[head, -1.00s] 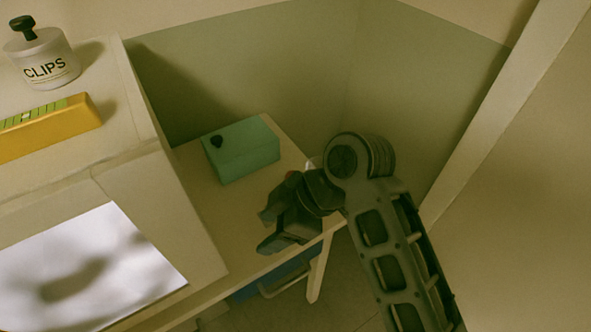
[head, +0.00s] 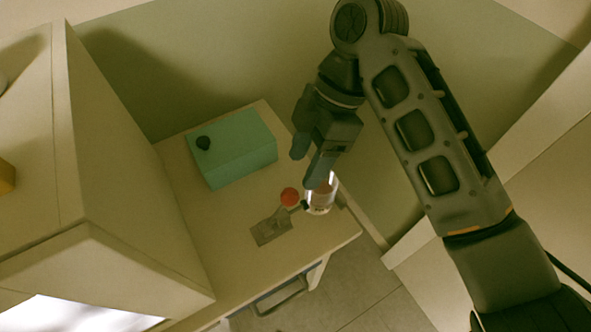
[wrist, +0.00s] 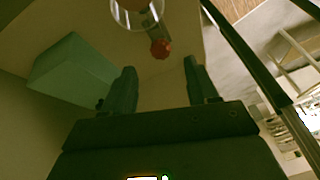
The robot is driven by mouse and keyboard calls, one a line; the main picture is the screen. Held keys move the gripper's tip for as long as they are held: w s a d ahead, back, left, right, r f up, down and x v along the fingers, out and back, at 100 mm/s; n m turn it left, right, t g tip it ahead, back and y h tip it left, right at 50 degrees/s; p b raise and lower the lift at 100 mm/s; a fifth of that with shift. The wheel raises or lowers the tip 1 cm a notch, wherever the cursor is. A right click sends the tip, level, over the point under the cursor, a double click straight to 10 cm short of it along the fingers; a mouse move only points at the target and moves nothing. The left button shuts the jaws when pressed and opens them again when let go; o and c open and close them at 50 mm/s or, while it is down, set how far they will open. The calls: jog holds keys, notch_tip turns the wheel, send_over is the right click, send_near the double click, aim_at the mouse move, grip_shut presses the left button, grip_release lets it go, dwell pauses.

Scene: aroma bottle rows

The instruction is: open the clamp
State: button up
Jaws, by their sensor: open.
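The clamp (head: 270,229) is a grey metal piece on the table top with a red ball knob (head: 289,197) on its lever. The knob also shows in the wrist view (wrist: 160,48), beyond and between my fingertips. A clear round glass vessel (head: 321,197) stands right beside the clamp; whether they touch I cannot tell. Its round rim shows at the top of the wrist view (wrist: 137,15). My gripper (head: 308,160) is open and empty, above and behind the knob in the head view, apart from it. One finger overlaps the glass in the picture.
A green box (head: 233,150) with a dark knob sits at the back left of the table (head: 225,235). A tall pale cabinet (head: 125,185) bounds the left side. Walls close in the back and right. A drawer handle (head: 281,296) is below the front edge.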

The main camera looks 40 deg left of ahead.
aim_at(293, 191)
jog(key=b+x, duration=0.1)
jog(key=x, duration=0.6)
jog(key=shift+s+f, duration=0.15)
jog(key=shift+f, duration=0.05)
jog(key=shift+c, duration=0.2)
grip_shut()
